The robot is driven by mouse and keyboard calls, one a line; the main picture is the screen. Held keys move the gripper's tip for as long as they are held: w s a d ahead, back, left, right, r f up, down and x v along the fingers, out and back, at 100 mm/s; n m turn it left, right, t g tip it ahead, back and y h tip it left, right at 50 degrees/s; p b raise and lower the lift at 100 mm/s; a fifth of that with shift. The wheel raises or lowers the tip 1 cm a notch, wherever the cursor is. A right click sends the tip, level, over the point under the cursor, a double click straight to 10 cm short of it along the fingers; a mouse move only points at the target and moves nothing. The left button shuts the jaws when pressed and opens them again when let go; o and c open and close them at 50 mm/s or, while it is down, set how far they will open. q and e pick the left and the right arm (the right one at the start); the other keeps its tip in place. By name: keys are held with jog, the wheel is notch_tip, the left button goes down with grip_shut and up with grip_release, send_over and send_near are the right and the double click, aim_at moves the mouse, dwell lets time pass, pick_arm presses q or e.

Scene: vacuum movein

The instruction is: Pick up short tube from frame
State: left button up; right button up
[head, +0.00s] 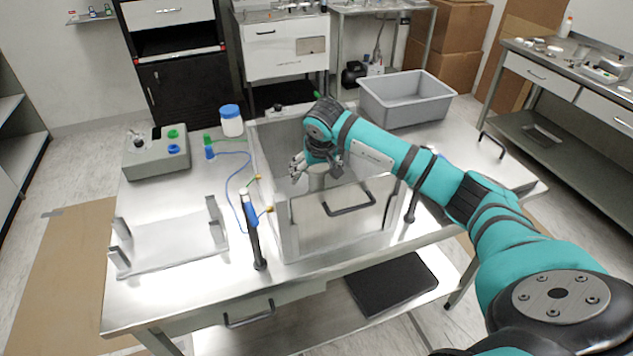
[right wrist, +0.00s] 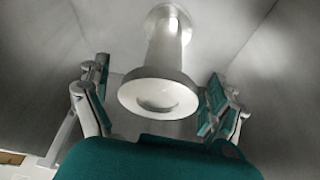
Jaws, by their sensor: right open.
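The short tube (head: 317,181) is a metallic flanged cylinder standing inside an open-topped metal box on the table. In the right wrist view the tube (right wrist: 168,62) shows a round flange with a recessed end toward the camera. My right gripper (head: 318,167) reaches down into the box from above, at the tube's upper end. In the wrist view its open fingers (right wrist: 157,92) lie on either side of the tube, with gaps visible between them and it. The metal frame (head: 170,243) with upright posts sits on the table at the left. My left gripper is not in view.
The metal box (head: 345,222) has walls close around my gripper and a handled front panel. Black-handled clamps (head: 253,232) stand beside it.

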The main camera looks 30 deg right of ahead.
jog(key=c, duration=1.9)
jog(key=shift+w+d+r, duration=0.1)
jog(key=shift+w+r, duration=0.05)
